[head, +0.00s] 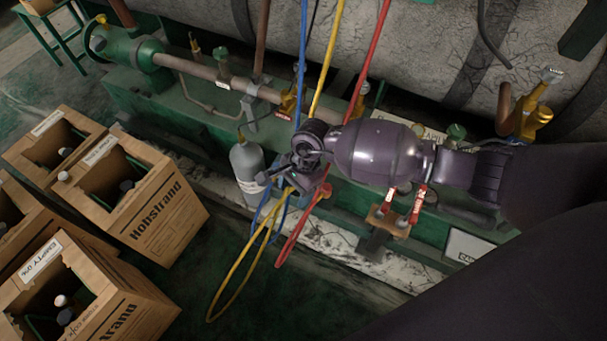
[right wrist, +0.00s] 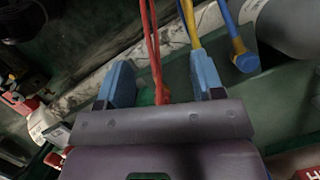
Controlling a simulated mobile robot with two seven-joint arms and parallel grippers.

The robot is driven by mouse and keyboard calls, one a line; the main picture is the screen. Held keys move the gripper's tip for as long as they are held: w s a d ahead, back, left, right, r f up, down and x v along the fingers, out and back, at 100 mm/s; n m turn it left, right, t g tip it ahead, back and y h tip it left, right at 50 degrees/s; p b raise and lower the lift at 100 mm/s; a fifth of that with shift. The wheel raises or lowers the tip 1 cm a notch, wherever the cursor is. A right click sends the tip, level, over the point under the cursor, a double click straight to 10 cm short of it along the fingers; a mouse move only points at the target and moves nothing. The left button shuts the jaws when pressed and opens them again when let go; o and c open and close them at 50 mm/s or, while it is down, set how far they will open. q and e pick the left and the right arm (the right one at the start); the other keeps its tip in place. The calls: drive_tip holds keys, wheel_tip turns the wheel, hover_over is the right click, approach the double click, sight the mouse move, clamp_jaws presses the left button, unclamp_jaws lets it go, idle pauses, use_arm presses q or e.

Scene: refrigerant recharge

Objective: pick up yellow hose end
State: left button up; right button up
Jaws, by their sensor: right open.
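The yellow hose (head: 326,62) hangs down from the top of the head view, passes behind my right gripper and makes a loop low above the floor. Its end is hidden or too small to tell near the gripper. My right gripper (head: 284,181) is open, in front of the hanging hoses. In the right wrist view its two blue fingers (right wrist: 162,86) stand apart. The yellow hose (right wrist: 190,24) there runs down to the right finger, which hides its lower part. A red hose (right wrist: 154,45) shows between the fingers. My left gripper is not in view.
A blue hose (head: 302,55) and a red hose (head: 372,50) hang beside the yellow one. A grey cylinder (head: 246,165) stands just left of the gripper. Cardboard boxes (head: 165,222) with bottles stand at left. Green machinery with pipes (head: 215,78) lies behind. Dark floor is clear at bottom middle.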

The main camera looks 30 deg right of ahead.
drive_tip(key=w+d+h, duration=0.1)
drive_tip(key=w+d, duration=0.1)
drive_tip(key=w+d+r+n+h, duration=0.1)
drive_tip(key=w+d, duration=0.1)
drive_tip(key=w+d+t+h, duration=0.1)
drive_tip(key=w, duration=0.2)
drive_tip(key=shift+w+d+r+n, duration=0.1)
drive_tip(key=shift+d+r+n, duration=0.25)
drive_tip(key=shift+d+n, duration=0.05)
drive_tip(key=shift+f+b, duration=0.3)
drive_tip(key=shift+b, duration=0.05)
wheel_tip(320, 180, down, 4)
drive_tip(key=shift+r+b, duration=0.1)
drive_tip(key=shift+b, duration=0.55)
drive_tip(key=shift+f, duration=0.55)
drive_tip(key=f+b, duration=0.1)
drive_tip(key=f, duration=0.2)
drive_tip(key=f+b, duration=0.1)
drive_tip(key=shift+a+f+b, duration=0.25)
drive_tip(key=shift+f+b, duration=0.1)
drive_tip(key=shift+f, duration=0.2)
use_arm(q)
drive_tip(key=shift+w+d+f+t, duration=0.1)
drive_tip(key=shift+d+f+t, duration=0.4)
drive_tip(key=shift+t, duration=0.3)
use_arm(e)
drive_tip(key=shift+w, duration=0.1)
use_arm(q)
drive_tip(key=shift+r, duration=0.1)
